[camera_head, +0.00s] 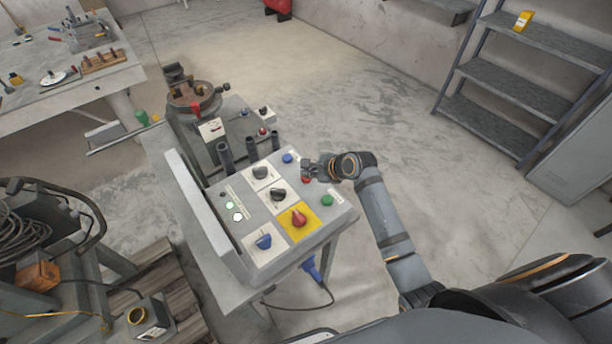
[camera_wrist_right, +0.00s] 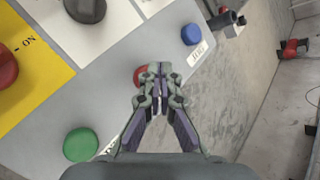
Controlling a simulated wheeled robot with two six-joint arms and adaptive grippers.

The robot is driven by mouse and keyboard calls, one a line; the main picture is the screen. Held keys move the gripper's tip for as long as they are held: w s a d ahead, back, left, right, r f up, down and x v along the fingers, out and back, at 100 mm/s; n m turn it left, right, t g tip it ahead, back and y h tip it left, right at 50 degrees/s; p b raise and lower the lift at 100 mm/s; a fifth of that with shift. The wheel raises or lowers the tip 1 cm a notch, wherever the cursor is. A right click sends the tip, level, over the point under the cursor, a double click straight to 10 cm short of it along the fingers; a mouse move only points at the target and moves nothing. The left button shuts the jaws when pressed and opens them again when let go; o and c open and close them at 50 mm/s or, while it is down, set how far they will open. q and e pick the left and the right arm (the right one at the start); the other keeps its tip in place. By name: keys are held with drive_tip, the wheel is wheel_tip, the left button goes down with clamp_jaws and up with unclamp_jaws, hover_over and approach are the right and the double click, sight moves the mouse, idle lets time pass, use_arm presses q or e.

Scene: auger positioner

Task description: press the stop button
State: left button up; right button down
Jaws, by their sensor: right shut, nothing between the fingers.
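The control panel (camera_head: 245,240) stands on a grey stand. It carries a small red button (camera_head: 306,180), with a green button (camera_head: 327,200) nearer me and a blue button (camera_head: 287,158) farther away. I cannot read a stop label. My right gripper (camera_head: 309,170) is shut and empty above the red button. In the right wrist view its fingertips (camera_wrist_right: 160,72) partly cover the red button (camera_wrist_right: 140,76); whether they touch it I cannot tell. The green button (camera_wrist_right: 80,144) and the blue button (camera_wrist_right: 191,34) show clear of the fingers. My left gripper is not in view.
A larger red rotary switch (camera_head: 299,217) sits on a yellow plate, near black knobs and a blue knob (camera_head: 264,241). A machine with a round table (camera_head: 194,97) stands behind the panel. A blue plug (camera_head: 311,268) hangs at the panel's front. Floor to the right is clear.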

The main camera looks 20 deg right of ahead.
drive_tip(key=shift+f, duration=0.55)
idle(0.6)
drive_tip(key=shift+r+p, duration=0.95)
drive_tip(key=shift+p, duration=0.45)
wheel_tip(320, 180, up, 5)
drive_tip(key=p, duration=0.6)
drive_tip(key=shift+r+p, duration=0.1)
drive_tip(key=shift+p, duration=0.25)
